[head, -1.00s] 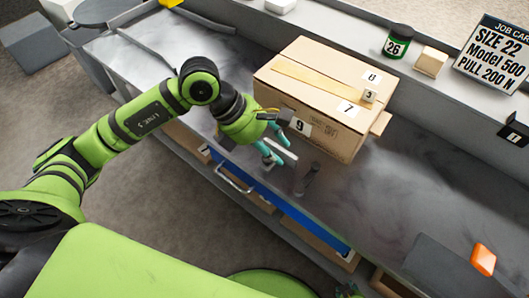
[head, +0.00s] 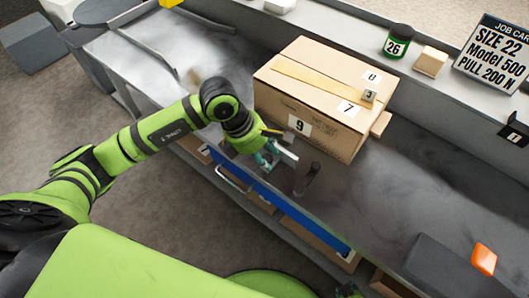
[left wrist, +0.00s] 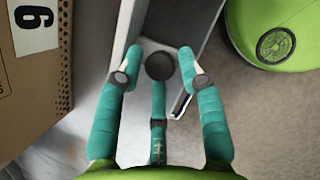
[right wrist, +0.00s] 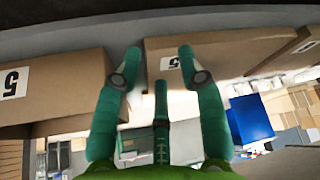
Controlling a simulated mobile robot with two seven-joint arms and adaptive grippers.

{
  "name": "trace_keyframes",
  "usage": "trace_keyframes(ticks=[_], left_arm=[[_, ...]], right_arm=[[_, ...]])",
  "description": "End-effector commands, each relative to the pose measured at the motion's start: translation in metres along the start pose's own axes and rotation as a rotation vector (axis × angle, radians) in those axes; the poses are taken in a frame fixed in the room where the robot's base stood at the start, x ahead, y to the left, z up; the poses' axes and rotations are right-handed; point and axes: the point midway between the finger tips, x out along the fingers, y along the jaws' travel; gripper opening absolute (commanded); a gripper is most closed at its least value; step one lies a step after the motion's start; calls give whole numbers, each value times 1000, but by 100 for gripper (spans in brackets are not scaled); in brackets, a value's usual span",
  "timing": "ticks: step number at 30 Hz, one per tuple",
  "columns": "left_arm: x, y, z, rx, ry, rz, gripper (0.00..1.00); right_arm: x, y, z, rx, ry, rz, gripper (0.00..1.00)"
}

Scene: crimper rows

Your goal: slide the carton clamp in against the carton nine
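The carton nine (head: 315,105) is a brown box on the bench, with the 9 label on its front face. Its side with the 9 also shows at the left of the left wrist view (left wrist: 30,70). The dark upright handle (head: 307,182), which I take as the carton clamp's, stands in front of the carton, apart from it. From above, its round black top (left wrist: 160,66) lies between my left fingertips with gaps on both sides. My left gripper (head: 280,156) is open beside the handle. My right gripper (right wrist: 157,70) is open and empty. The clamp's other parts are unclear.
A green jar (head: 397,42) and a wooden block (head: 431,62) stand on the back ledge. An orange object (head: 483,259) lies at the lower right.

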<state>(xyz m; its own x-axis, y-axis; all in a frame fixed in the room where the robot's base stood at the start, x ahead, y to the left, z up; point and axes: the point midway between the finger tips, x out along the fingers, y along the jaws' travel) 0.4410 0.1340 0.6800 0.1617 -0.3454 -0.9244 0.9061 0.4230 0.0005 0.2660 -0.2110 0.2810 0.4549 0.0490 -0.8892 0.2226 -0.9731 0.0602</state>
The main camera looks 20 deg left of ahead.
Motion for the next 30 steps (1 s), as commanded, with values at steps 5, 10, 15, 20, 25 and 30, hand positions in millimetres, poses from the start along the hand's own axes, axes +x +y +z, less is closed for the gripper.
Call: trace_keyframes(ticks=[5, 10, 15, 20, 25, 30], left_arm=[[0, 0, 0, 0, -1, -1, 0], [0, 0, 1, 0, -2, -1, 0], [9, 15, 14, 0, -7, 2, 0], [17, 36, 33, 1, -7, 2, 0], [21, 50, 47, 0, -6, 0, 0], [20, 53, 51, 0, -5, -2, 0]], right_arm=[[0, 0, 0, 0, 0, 0, 40], [1, 0, 1, 0, -1, 0, 40], [4, -5, 2, 6, -35, -4, 40], [4, -9, 5, 17, -92, -8, 40], [-1, -12, 6, 25, -136, -12, 40], [-4, -12, 5, 27, -150, -12, 40]])
